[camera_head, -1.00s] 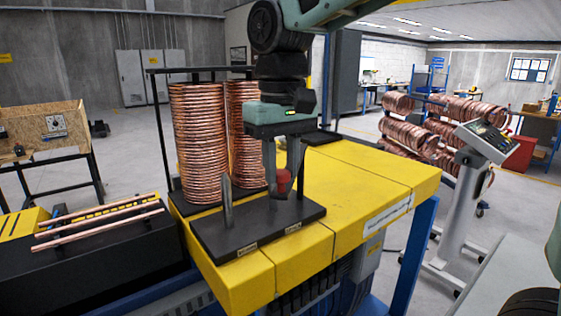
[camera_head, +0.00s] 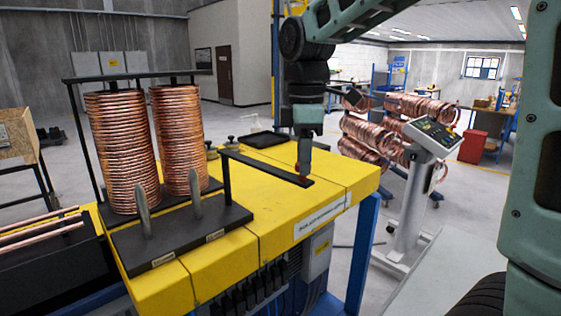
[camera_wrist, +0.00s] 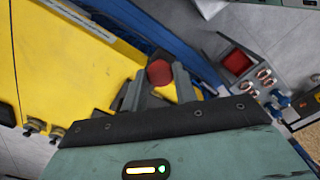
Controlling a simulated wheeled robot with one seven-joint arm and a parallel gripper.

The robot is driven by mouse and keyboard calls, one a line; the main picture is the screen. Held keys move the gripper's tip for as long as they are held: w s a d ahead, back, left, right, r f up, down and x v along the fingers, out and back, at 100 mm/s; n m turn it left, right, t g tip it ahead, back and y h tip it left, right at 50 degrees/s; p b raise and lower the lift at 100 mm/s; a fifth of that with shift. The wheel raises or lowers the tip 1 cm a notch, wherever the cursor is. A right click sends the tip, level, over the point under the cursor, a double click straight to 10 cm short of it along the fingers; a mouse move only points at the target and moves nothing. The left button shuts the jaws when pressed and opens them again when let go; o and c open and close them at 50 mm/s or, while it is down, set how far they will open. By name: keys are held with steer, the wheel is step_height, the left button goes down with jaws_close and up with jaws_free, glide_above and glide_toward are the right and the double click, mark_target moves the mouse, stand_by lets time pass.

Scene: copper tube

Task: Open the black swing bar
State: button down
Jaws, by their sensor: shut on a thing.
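The black swing bar (camera_head: 265,168) runs from a black post beside the coil stand out to the right, over the yellow table top. Its red knob (camera_wrist: 160,73) shows in the wrist view between my two fingers. My gripper (camera_head: 304,174) points down at the bar's right end and is shut on the red knob, which it mostly hides in the head view. Two copper coil stacks (camera_head: 122,150) stand on the black base, behind two short grey pegs (camera_head: 196,192). The bar is swung away from the pegs, leaving their front clear.
The yellow table (camera_head: 212,270) carries the coil stand, with a black plate (camera_head: 262,140) and small knobs behind the bar. A control panel (camera_head: 432,134) on a grey pedestal stands to the right. Copper coil racks and a red bin (camera_head: 474,147) stand further back.

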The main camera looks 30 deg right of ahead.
steer(key=shift+w+d+r+n, duration=0.1)
steer(key=shift+w+d+n, duration=0.3)
steer(key=shift+d, duration=0.45)
steer(key=shift+w+d+f+n, duration=0.1)
steer(key=shift+w+d+n, duration=0.25)
steer(key=shift+d, duration=0.5)
steer(key=shift+w+d+r+n, duration=0.1)
steer(key=shift+w+d+n, duration=0.3)
steer(key=shift+d, duration=0.45)
steer(key=shift+s, duration=0.1)
steer(key=c, duration=1.1)
jaws_free()
step_height(320, 180, up, 17)
steer(key=b, duration=0.2)
steer(key=shift+r, duration=0.15)
